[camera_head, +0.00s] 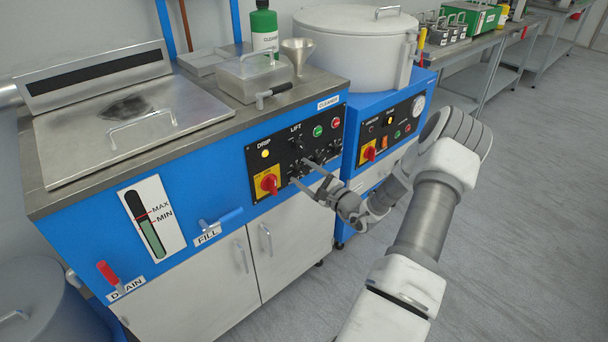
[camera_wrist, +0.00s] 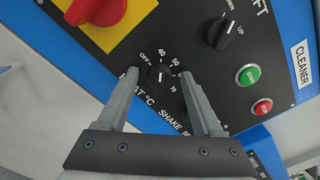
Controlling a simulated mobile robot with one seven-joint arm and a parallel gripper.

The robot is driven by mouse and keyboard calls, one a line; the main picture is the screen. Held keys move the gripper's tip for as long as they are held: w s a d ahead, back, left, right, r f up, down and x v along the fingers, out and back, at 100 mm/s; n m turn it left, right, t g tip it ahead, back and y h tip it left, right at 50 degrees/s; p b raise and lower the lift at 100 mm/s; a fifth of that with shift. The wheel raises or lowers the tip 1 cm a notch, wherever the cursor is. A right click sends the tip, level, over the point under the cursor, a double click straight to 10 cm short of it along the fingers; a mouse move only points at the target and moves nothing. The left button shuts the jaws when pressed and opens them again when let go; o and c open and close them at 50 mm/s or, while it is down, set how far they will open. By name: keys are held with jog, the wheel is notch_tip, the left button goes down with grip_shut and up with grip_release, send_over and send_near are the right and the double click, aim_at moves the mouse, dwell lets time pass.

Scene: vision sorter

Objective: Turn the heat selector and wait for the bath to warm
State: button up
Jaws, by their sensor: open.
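The heat selector (camera_wrist: 157,76) is a small black knob on the cleaner's black panel, with OFF, 40, 50 and 70 marks around it and a partly covered °C label below. I cannot read its pointer surely. My gripper (camera_head: 301,173) is open at the panel in the head view, its fingers hiding much of the selector there. In the wrist view my gripper (camera_wrist: 160,74) has one fingertip on each side of the knob; contact is unclear. The bath (camera_head: 75,135) is the steel tank in the blue cleaner's top, under a closed, handled lid.
The panel holds a red rotary switch (camera_head: 269,183) on yellow, a lit yellow DRIP lamp (camera_head: 265,153), a LIFT knob (camera_wrist: 223,32), and green (camera_wrist: 248,75) and red (camera_wrist: 262,107) buttons. A white drum (camera_head: 350,50) stands on the blue unit to the right.

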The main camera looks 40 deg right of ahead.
jog(key=shift+c, duration=0.3)
grip_shut()
jog(key=shift+r, duration=0.1)
jog(key=m+p, duration=0.3)
jog(key=shift+r+m, duration=0.1)
jog(key=shift+m, duration=0.3)
jog(key=m+p, duration=0.3)
jog(key=m, duration=0.1)
jog(key=shift+d+m, duration=0.1)
jog(key=shift+m, duration=0.3)
jog(key=shift+o, duration=0.3)
grip_release()
